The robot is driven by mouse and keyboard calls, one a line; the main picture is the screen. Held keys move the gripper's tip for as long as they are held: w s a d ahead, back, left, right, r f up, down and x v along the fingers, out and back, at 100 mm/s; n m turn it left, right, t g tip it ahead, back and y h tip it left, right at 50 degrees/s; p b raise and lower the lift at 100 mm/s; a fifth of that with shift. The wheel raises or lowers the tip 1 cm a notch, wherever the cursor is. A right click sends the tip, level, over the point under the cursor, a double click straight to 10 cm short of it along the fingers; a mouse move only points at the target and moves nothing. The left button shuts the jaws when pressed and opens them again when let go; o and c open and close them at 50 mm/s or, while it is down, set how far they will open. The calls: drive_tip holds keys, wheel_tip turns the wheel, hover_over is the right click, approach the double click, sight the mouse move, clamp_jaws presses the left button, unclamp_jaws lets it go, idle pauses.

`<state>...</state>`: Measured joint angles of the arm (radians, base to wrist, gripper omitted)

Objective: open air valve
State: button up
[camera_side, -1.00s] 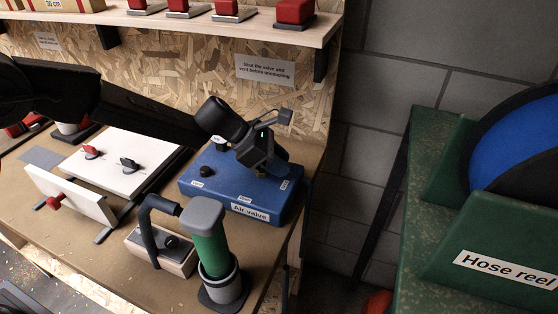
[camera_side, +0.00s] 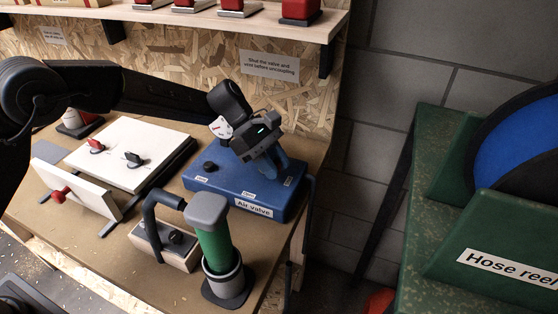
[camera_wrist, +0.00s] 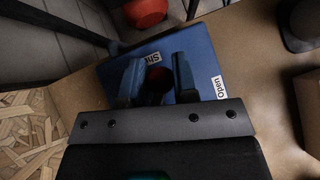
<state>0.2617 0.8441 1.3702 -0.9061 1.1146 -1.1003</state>
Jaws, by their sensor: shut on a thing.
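The air valve is a blue box (camera_side: 222,184) with a white "Air valve" label on its front, standing at the right end of the bench. My gripper (camera_wrist: 158,82) is over its right part, with two blue fingers pointing down. In the wrist view the fingers are shut on a dark reddish valve handle (camera_wrist: 157,85). The handle is mostly hidden between the fingers, and its exact angle cannot be told. The "Open" label (camera_wrist: 217,87) lies to the right of the fingers. The "Shut" label (camera_wrist: 153,59) is beyond them, partly covered. In the side view my gripper hides the handle.
A green cylinder with a grey cap (camera_side: 213,240) and a small wooden block with a black handle (camera_side: 178,250) stand in front of the box. A white panel with red and black knobs (camera_side: 130,150) lies left. The hose reel (camera_side: 500,240) is at right.

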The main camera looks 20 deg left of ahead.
drive_tip(key=m+g, duration=0.1)
drive_tip(key=m, duration=0.1)
drive_tip(key=a+m+g+y, duration=0.1)
drive_tip(key=m, duration=0.1)
drive_tip(key=s+m+g+y, duration=0.1)
drive_tip(key=g, duration=0.1)
drive_tip(key=shift+s+a+m, duration=0.1)
drive_tip(key=shift+a+m, duration=0.25)
drive_tip(key=shift+m, duration=0.05)
drive_tip(key=shift+s+a+m+g+y, duration=0.1)
drive_tip(key=shift+a+m+g+y, duration=0.25)
drive_tip(key=shift+m+y, duration=0.35)
drive_tip(key=shift+s+a+m+g+y, duration=0.1)
drive_tip(key=shift+a+m+g+y, duration=0.25)
drive_tip(key=shift+m, duration=0.6)
drive_tip(key=shift+s+a+m+g+y, duration=0.1)
drive_tip(key=shift+a+m+g+y, duration=0.15)
drive_tip(key=shift+m+g+y, duration=0.45)
drive_tip(key=shift+m, duration=0.25)
drive_tip(key=o, duration=0.9)
drive_tip(key=shift+t, duration=0.3)
